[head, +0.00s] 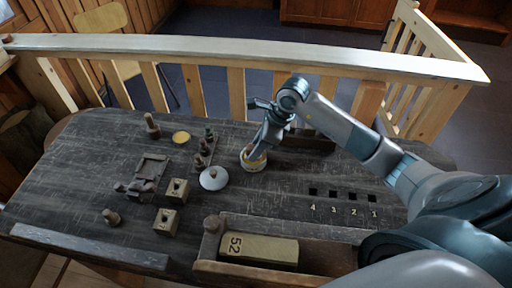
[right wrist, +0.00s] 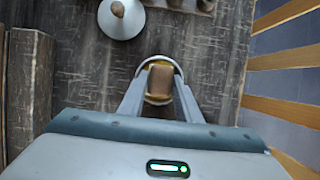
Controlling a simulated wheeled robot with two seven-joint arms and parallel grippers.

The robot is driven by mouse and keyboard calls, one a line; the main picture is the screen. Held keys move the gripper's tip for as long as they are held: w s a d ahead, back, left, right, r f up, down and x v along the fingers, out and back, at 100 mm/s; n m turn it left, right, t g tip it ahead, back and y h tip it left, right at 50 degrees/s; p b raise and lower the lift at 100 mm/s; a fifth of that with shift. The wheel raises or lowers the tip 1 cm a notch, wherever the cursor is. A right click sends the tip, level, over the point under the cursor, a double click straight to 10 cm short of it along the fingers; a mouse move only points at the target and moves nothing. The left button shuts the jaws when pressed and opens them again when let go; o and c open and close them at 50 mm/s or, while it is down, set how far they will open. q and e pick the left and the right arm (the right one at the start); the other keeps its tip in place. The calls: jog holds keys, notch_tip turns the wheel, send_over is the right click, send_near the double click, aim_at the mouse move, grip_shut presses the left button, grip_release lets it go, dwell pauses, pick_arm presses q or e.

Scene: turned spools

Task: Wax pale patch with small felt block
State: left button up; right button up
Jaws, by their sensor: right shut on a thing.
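My right gripper (head: 258,148) is shut on a small brown block (right wrist: 160,80), likely the felt block. The gripper reaches down to a round white pot (head: 253,164) with yellow on it. In the right wrist view the block is between the fingertips, over or inside the pot's rim (right wrist: 141,71); I cannot tell how deep it is. A flat round pale-yellow spot (head: 181,138) lies at the back left of the dark table; I cannot tell if it is the pale patch. My left gripper is not in view.
A white domed lid (head: 213,179) stands left of the pot. Square blocks with holes (head: 166,221), dark turned pieces (head: 153,126) and a small tray (head: 152,166) are further left. A wooden box (head: 282,222) is in front. Numbered square holes (head: 352,196) lie to the right.

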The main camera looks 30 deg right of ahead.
aim_at(248, 147)
jog(key=shift+f+b, duration=0.5)
dwell(0.9)
jog(key=shift+f, duration=0.1)
dwell(2.2)
jog(key=shift+r+p, duration=1.4)
jog(key=shift+r, duration=2.2)
